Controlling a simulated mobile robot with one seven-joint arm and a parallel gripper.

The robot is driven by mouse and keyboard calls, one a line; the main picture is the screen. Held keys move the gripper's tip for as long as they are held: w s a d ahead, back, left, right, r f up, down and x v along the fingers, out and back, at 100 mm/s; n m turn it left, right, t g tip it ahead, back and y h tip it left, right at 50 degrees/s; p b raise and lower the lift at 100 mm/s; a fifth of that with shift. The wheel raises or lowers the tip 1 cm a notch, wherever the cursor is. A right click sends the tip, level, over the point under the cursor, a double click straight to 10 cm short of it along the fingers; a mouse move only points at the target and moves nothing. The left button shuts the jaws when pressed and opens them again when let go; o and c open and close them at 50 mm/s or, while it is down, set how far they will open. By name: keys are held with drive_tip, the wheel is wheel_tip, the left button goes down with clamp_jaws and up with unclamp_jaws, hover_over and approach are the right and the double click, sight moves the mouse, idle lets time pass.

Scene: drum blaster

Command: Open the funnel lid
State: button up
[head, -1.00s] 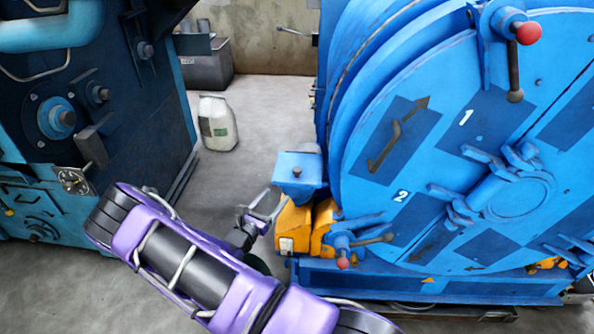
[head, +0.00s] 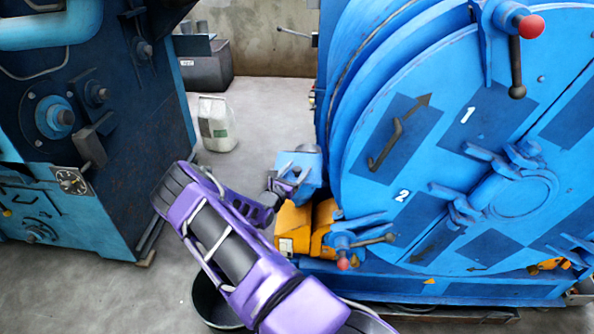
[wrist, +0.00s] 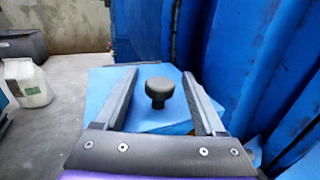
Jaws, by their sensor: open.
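The funnel lid is a blue flat-topped cover (wrist: 120,88) with a dark round knob (wrist: 158,92) standing up near its middle. In the head view the blue funnel (head: 311,172) stands beside the big drum, above yellow parts, partly hidden by my gripper. My gripper (head: 286,183) is at the funnel's left front side. In the wrist view its fingers (wrist: 159,74) are spread, with the knob appearing between them and a gap on both sides. Nothing is held. How deep the knob sits between the fingers cannot be told.
The big blue drum machine (head: 420,150) rises close on the right, with a red-ended lever (head: 530,29). Another blue machine (head: 95,130) stands at the left. A white bag (head: 217,124) stands on the floor behind. A black bucket (head: 208,305) is under my arm.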

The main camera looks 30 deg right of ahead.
drive_tip(key=shift+c, duration=0.2)
clamp_jaws()
idle(1.2)
